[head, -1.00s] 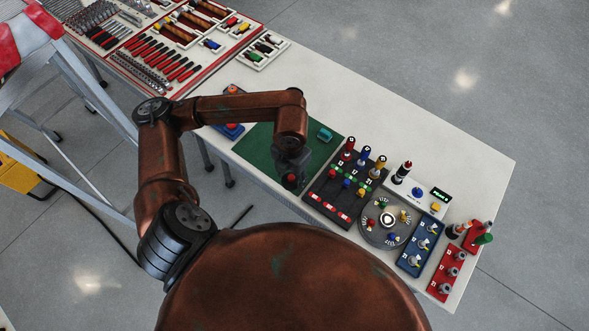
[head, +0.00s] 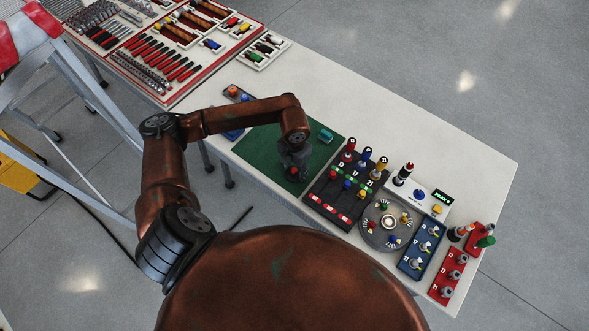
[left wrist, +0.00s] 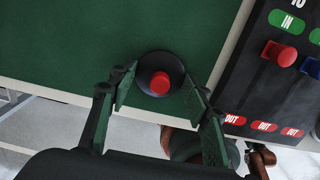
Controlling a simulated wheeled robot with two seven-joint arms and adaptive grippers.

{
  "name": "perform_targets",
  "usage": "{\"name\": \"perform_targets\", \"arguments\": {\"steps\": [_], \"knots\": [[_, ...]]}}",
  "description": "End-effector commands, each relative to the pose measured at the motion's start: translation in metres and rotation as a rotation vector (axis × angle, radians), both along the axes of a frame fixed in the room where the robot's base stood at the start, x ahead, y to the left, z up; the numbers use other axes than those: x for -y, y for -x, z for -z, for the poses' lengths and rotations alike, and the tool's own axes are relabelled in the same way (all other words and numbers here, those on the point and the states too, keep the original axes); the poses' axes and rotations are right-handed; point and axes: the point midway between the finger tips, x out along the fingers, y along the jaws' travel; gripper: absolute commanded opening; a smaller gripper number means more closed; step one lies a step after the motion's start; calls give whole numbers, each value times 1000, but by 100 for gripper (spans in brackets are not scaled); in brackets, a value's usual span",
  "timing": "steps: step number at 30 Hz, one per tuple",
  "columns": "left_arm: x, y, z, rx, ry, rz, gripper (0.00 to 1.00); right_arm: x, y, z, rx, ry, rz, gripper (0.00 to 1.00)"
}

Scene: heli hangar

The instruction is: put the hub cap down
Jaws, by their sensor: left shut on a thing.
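The hub cap, a black disc with a red knob in its middle, shows in the left wrist view (left wrist: 160,83) between my left gripper's fingers (left wrist: 158,92). The fingers flank it on both sides and are shut on it. In the head view my left gripper (head: 294,172) points down over the near right part of the green mat (head: 268,145), and only the cap's red top shows there. I cannot tell whether the cap touches the mat. My right gripper is not in view.
A black board (head: 340,195) with coloured pegs and IN and OUT labels lies just right of the mat. A grey round dial (head: 378,234) and blue and red blocks stand farther right. A teal block (head: 326,135) sits on the mat. The table's near edge is close.

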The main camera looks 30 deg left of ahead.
Motion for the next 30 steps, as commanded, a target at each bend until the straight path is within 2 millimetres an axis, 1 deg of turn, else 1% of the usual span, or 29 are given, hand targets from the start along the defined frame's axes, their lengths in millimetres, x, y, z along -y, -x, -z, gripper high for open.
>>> {"name": "perform_targets", "arguments": {"steps": [5,8,9,16,25,28,30], "knots": [[0,0,-1,2,0,0,21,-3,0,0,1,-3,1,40],[0,0,2,1,0,0,21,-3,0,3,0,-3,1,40],[0,0,2,1,0,0,47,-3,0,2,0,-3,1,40],[0,0,1,2,0,0,62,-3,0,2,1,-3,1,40],[0,-1,-1,2,0,0,62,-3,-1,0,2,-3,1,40],[0,-1,-9,5,0,0,62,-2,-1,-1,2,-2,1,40],[0,-2,-20,7,1,1,62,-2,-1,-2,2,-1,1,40]]}}
